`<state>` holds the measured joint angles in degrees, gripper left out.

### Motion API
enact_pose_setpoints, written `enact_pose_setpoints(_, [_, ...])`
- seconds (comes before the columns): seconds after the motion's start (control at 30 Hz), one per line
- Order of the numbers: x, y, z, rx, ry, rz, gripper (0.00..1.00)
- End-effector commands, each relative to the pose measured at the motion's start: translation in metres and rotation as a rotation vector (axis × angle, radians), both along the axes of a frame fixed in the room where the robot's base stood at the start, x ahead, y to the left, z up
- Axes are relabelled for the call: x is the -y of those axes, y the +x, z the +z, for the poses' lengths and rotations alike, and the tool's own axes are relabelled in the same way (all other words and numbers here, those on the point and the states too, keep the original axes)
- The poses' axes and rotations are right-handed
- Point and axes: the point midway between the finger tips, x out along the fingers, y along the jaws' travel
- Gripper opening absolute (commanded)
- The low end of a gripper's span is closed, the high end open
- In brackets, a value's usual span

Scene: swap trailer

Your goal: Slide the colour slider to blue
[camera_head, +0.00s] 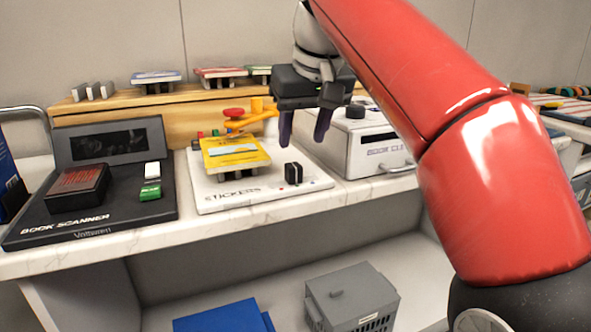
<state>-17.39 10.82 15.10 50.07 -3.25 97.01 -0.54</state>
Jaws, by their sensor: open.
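The white station labelled "STICKERS" (217,199) stands on the counter in the middle. A black knob (293,173) with a pale mark, which looks like the colour slider, is upright at its right front. My red arm comes in from the right.
A yellow book (233,153) lies on the station, left of the knob, with an orange and red arm (240,119) behind it. The black book scanner (95,205) is left. The white "BOOK CL..." box (378,157) stands close on the right.

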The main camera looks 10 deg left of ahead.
Motion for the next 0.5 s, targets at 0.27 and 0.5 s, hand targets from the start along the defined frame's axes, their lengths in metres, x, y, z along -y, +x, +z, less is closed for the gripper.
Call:
enact_pose_setpoints(0.27, [-0.008,0.009,-0.026,-0.005,0.002,0.007,0.45])
enact_pose_setpoints(0.5, [-0.015,0.021,-0.059,-0.003,0.004,0.006,0.45])
